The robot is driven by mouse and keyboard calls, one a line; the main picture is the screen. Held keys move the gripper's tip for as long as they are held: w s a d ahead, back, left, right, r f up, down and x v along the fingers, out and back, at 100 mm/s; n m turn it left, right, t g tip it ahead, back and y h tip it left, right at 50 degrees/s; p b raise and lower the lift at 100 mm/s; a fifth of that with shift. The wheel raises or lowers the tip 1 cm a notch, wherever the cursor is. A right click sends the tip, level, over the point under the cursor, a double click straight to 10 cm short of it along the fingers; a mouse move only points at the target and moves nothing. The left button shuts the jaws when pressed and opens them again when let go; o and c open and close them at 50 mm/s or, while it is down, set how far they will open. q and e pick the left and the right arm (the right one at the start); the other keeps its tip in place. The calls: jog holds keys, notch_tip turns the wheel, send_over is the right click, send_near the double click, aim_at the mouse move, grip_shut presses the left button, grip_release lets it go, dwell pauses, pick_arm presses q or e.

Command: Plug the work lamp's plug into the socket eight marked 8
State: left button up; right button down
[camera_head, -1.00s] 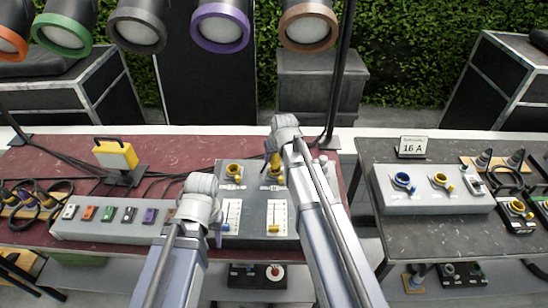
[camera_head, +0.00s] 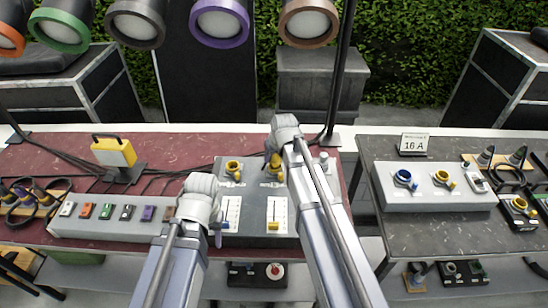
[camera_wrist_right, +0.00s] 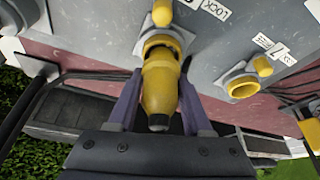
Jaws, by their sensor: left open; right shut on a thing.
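The yellow plug (camera_wrist_right: 159,88) is held between the purple-grey fingers of my right gripper (camera_wrist_right: 158,108), which also shows in the head view (camera_head: 271,160). Its front end meets the yellow ring of a socket (camera_wrist_right: 161,43) with its cap lifted; I cannot tell how deep it sits. In the head view this is the right-hand socket (camera_head: 276,172) on the grey box. Its number is cut off in the wrist view. The neighbouring yellow socket marked 7 (camera_wrist_right: 243,87) is empty. The yellow work lamp (camera_head: 113,152) stands at the left. My left gripper (camera_head: 217,234) is open, its fingers mostly hidden.
The grey box (camera_head: 255,195) has two sliders below its sockets. A long strip (camera_head: 100,228) with several coloured switches lies to the left. Dark cables cross the red table. A lamp stand pole (camera_head: 338,85) rises close behind my right arm. A second table (camera_head: 415,225) stands right.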

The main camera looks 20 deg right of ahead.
jog(key=shift+r, duration=0.15)
jog(key=shift+r+p, duration=1.85)
jog(key=shift+p, duration=0.15)
jog(key=shift+f, duration=0.1)
jog(key=shift+f+b, duration=0.3)
jog(key=shift+b, duration=0.05)
jog(key=shift+f+b, duration=1.45)
dwell(1.7)
jog(key=shift+r+p, duration=1.8)
jog(key=shift+r, duration=0.05)
jog(key=shift+f, duration=0.2)
jog(key=shift+f+b, duration=0.2)
jog(key=shift+b, duration=0.2)
